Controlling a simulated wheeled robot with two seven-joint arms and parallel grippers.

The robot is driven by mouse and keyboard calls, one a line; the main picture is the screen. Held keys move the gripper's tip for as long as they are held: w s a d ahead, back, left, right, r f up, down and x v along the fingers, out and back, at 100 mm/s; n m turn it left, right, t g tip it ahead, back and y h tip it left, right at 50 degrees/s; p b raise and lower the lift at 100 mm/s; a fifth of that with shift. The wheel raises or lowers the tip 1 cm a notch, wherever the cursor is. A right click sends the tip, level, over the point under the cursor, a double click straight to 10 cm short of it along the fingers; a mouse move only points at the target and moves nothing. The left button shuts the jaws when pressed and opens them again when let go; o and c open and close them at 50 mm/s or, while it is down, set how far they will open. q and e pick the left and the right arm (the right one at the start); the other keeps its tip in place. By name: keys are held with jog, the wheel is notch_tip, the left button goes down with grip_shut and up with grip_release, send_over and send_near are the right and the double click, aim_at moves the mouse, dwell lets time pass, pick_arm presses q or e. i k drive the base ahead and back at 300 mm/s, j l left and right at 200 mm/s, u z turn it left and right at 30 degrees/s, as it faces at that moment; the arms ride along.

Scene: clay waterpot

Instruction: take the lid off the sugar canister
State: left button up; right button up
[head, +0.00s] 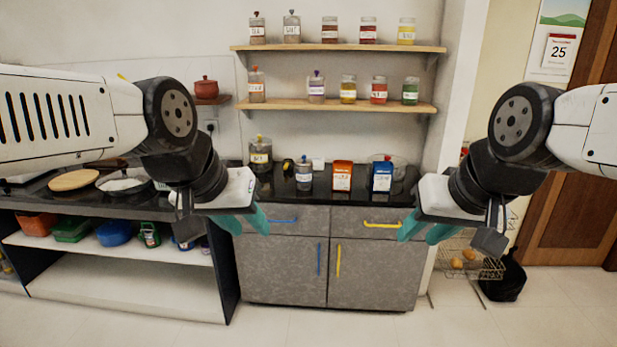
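Several canisters with knobbed lids are in the head view, and their labels are too small to read surely, so I cannot tell which is sugar. Two stand at the left of the top shelf: one brownish (257,28) and one pale (292,27). Two more are on the lower shelf: one brownish (256,85) and one with a purple knob (316,88). Two stand on the counter: a larger one (261,155) and a smaller one (304,174). My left gripper (250,227) and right gripper (417,235) hang in front of the cabinet, fingers apart, empty.
The dark counter (325,192) also bears an orange box (342,176) and a blue box (381,176). Lidded jars fill the right of both shelves. A red pot (206,88) sits on a small wall shelf. A wire rack (468,265) stands at right. Floor in front is clear.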

aim_at(303, 162)
jog(key=i+l, duration=0.1)
jog(key=i, duration=0.6)
jog(key=i+l, duration=0.1)
jog(key=i, duration=0.6)
jog(key=i+l, duration=0.1)
jog(key=i, duration=0.65)
jog(key=j+u, duration=0.05)
